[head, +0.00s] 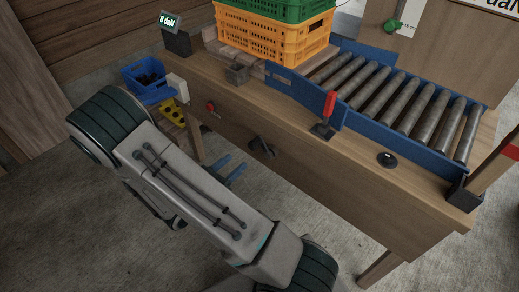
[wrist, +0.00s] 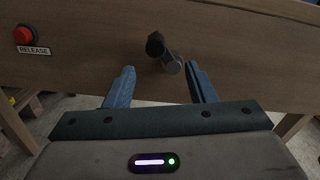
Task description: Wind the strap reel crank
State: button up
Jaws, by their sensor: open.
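The strap reel crank (head: 261,147) is a small dark crank on the front panel of the wooden bench. In the wrist view the crank (wrist: 164,54) shows a black hub at the upper left and a grey round knob at its lower right end. My gripper (wrist: 163,78) is open, with its two blue fingers on either side below the crank, the knob lying nearer the right finger. Nothing is between the fingertips that I can see as gripped. In the head view my gripper (head: 228,170) shows as blue fingers in front of and left of the crank, apart from it.
A red release button (wrist: 24,35) is left of the crank. On the bench (head: 320,180) are a red-handled lever (head: 329,105), a black disc (head: 387,160), a roller conveyor (head: 390,95) and stacked yellow and green crates (head: 270,38). A display (head: 170,20) reads 0 daN. A blue bin (head: 143,76) stands left.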

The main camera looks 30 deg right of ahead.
aim_at(258, 141)
jog(key=x, duration=0.4)
jog(key=b+x, duration=0.1)
jog(key=x, duration=0.3)
jog(key=b+x, duration=0.1)
jog(key=x, duration=0.4)
jog(key=shift+w+a, duration=0.15)
jog(key=shift+w, duration=0.15)
jog(key=shift+c, duration=0.3)
grip_shut()
jog(key=shift+a, duration=0.3)
jog(key=shift+d, duration=0.15)
